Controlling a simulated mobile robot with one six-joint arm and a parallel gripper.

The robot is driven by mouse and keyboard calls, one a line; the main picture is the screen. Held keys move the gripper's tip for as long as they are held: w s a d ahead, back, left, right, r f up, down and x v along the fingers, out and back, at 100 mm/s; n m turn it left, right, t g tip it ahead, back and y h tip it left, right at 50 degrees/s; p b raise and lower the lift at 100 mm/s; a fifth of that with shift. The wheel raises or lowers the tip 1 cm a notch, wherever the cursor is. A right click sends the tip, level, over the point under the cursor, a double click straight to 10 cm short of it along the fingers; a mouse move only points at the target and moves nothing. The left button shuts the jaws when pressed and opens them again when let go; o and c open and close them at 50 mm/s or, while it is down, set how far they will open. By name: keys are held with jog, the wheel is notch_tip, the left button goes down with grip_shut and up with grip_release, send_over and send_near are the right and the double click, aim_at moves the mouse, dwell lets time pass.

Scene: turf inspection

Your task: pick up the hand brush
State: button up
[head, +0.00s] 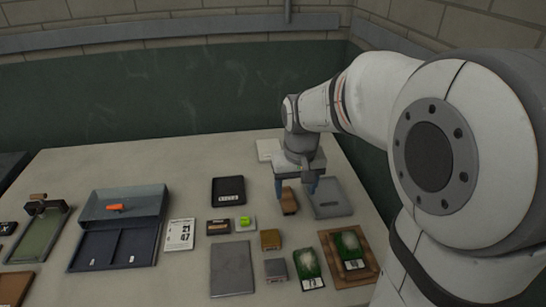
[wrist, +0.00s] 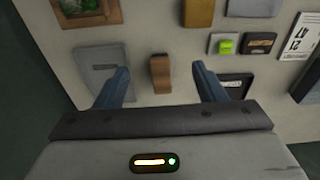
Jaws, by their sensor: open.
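The hand brush appears to be the small brown wooden piece (head: 289,201) on the table; its bristles cannot be made out. In the wrist view the brush (wrist: 160,76) lies between my two blue fingers, nearly in line with them. My gripper (head: 295,189) is open and points down above the brush, with nothing held. It also shows in the wrist view (wrist: 160,69), one finger to each side of the brush. Whether the fingertips are level with the brush or above it cannot be told.
A grey flat case (head: 331,198) lies close right of the brush. A black tray (head: 228,190) lies to its left. A small tan block (head: 270,240) and turf samples (head: 309,268) lie nearer. Bare table (head: 195,205) shows on the left.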

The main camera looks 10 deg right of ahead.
jog(key=g, duration=0.1)
send_over(287, 196)
jog(key=f, duration=0.5)
jog(key=shift+w+a+f, duration=0.15)
jog(key=shift+a+f, duration=0.05)
jog(key=shift+f, duration=0.15)
jog(key=f, duration=0.4)
jog(key=f+p, duration=0.1)
jog(key=f, duration=0.3)
jog(key=shift+d, duration=0.2)
jog(key=shift+r, duration=0.1)
jog(key=c, duration=1.1)
notch_tip(287, 196, up, 10)
jog(key=o, duration=0.5)
jog(key=shift+c, duration=0.2)
jog(key=c, duration=0.3)
jog(key=shift+s, duration=0.2)
